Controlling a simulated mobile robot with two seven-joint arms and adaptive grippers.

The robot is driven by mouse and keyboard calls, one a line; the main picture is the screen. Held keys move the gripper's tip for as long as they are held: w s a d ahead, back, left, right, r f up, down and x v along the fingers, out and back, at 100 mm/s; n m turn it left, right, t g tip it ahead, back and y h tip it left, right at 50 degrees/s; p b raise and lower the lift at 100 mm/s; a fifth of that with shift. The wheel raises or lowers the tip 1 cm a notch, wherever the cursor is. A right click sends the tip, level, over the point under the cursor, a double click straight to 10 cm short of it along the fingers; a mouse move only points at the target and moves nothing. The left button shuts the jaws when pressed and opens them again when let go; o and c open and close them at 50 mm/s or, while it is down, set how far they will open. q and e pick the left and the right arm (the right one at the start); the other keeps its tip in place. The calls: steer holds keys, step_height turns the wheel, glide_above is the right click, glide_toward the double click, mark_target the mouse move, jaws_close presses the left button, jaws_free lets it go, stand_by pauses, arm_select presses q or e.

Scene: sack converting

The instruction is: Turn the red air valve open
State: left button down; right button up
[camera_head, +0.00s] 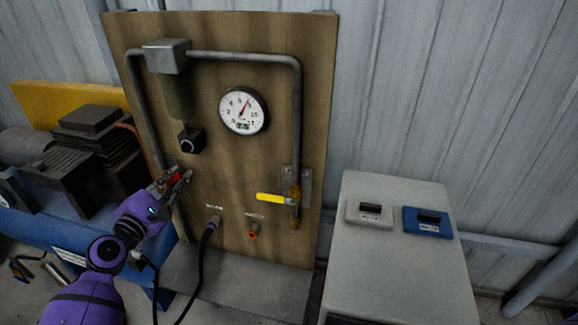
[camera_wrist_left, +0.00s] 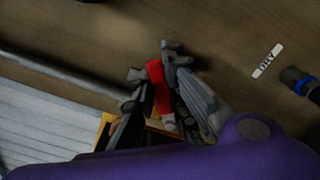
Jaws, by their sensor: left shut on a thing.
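The red air valve (camera_head: 173,178) sits low on the left pipe of the wooden board. Its red handle (camera_wrist_left: 158,85) shows between the fingers in the left wrist view. My left gripper (camera_head: 180,178) is shut on the red handle, and its fingers hide part of it. In the left wrist view the gripper (camera_wrist_left: 165,90) has one finger on each side of the handle. The valve body is mostly hidden. My right gripper is not in view.
The board (camera_head: 215,165) carries a round gauge (camera_head: 243,110), a yellow lever (camera_head: 271,198) and a hose (camera_head: 207,236). A compressor (camera_head: 85,150) stands to the left. A grey cabinet (camera_head: 395,265) with two small devices stands to the right.

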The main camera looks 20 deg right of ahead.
arm_select(q)
steer(key=c, duration=1.7)
jaws_free()
steer(key=v, duration=1.2)
